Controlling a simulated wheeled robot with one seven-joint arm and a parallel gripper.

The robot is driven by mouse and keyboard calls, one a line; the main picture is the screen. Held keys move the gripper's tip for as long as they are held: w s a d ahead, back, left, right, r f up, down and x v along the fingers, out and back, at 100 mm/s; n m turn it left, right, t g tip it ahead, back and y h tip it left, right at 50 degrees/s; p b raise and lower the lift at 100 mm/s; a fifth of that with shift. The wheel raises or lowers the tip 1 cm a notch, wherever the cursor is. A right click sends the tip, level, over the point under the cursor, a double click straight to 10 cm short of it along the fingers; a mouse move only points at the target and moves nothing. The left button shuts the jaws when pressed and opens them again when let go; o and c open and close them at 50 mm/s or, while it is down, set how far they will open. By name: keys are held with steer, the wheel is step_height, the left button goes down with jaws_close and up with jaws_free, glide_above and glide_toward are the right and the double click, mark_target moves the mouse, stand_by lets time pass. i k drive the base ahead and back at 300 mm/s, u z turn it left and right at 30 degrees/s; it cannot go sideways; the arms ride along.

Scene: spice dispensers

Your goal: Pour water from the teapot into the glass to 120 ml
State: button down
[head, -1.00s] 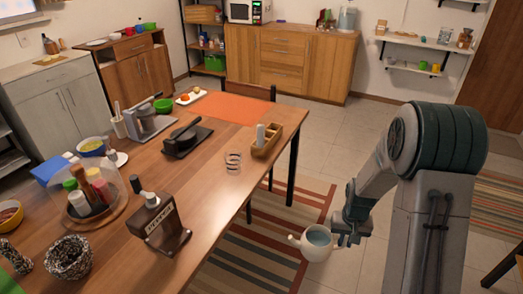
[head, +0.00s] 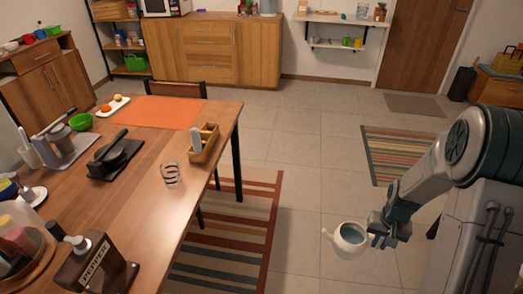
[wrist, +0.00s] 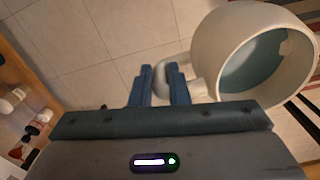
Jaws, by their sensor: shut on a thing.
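The white teapot (head: 350,240) has an open top and bluish water inside. My gripper (head: 384,232) is shut on its handle and holds it over the floor, to the right of the table and apart from it. The teapot's spout points left. In the wrist view the teapot (wrist: 210,50) is at the upper right, with the blue fingers of my gripper (wrist: 160,85) on its handle. The glass (head: 171,175), clear with dark bands, stands upright on the table near its right edge. I cannot see any water in it.
The wooden table (head: 150,215) fills the left. A wooden caddy (head: 205,145) stands just behind the glass, and a pepper dispenser (head: 95,265) at the front. A black device (head: 115,157) is further left.

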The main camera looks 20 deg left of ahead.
mark_target(169, 170)
steer(key=z, duration=0.2)
steer(key=i, duration=2.35)
steer(key=u, duration=3.6)
